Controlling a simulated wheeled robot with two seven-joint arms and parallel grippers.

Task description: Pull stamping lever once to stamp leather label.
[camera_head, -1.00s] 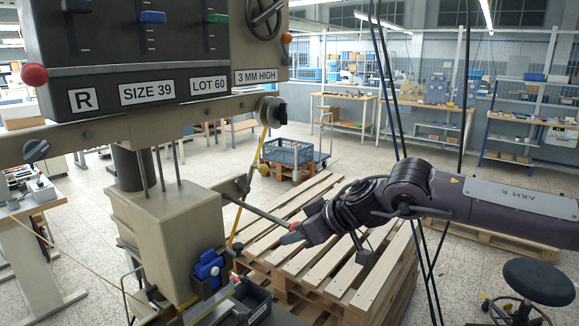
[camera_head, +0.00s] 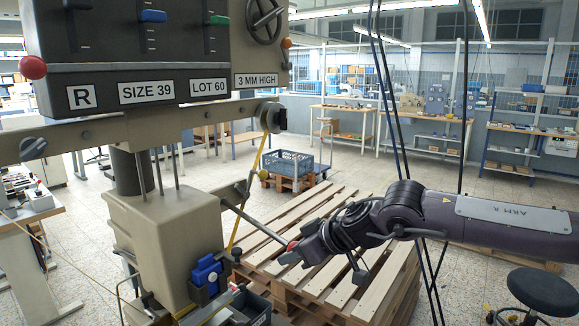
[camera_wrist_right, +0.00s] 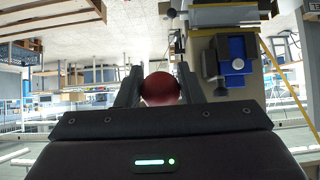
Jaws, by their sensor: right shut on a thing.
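The stamping machine (camera_head: 165,235) stands at the left, beige, with a dark panel on top. Its lever (camera_head: 255,225) is a grey rod sloping down to the right, ending in a red knob. My right gripper (camera_head: 290,252) is shut on the lever's end, and the red knob (camera_wrist_right: 161,89) sits between its two fingers in the right wrist view. A blue clamp-like part (camera_head: 206,272) is on the machine's lower front; it also shows in the right wrist view (camera_wrist_right: 237,56). I cannot make out the leather label. My left gripper is not in view.
A wooden pallet stack (camera_head: 345,265) lies below my right arm. Dark cables hang just behind the arm. A dark bin (camera_head: 250,305) sits by the machine's base.

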